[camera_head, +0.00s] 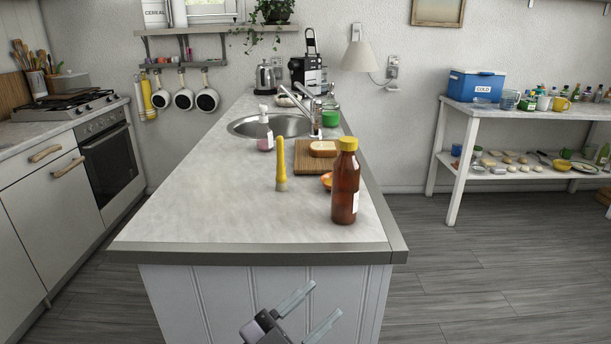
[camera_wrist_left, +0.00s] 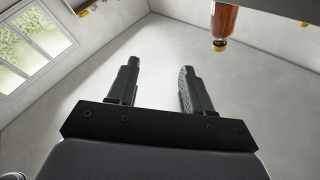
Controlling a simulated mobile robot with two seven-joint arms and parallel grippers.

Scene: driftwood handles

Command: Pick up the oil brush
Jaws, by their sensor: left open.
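The oil brush (camera_head: 281,168) has a yellow handle and pale bristles. In the head view it stands upright, bristles down, on the island counter (camera_head: 200,205), left of a brown bottle. My left gripper (camera_head: 324,300) is open and empty, in front of the island's panel and below the counter edge, apart from the brush. In the left wrist view the two dark fingers (camera_wrist_left: 158,85) are spread with nothing between them. I cannot identify the brush for sure in that view. My right gripper is not in view.
The brown bottle with a yellow cap (camera_head: 345,185) stands close right of the brush; it also shows in the wrist view (camera_wrist_left: 223,22). The counter's front left is clear.

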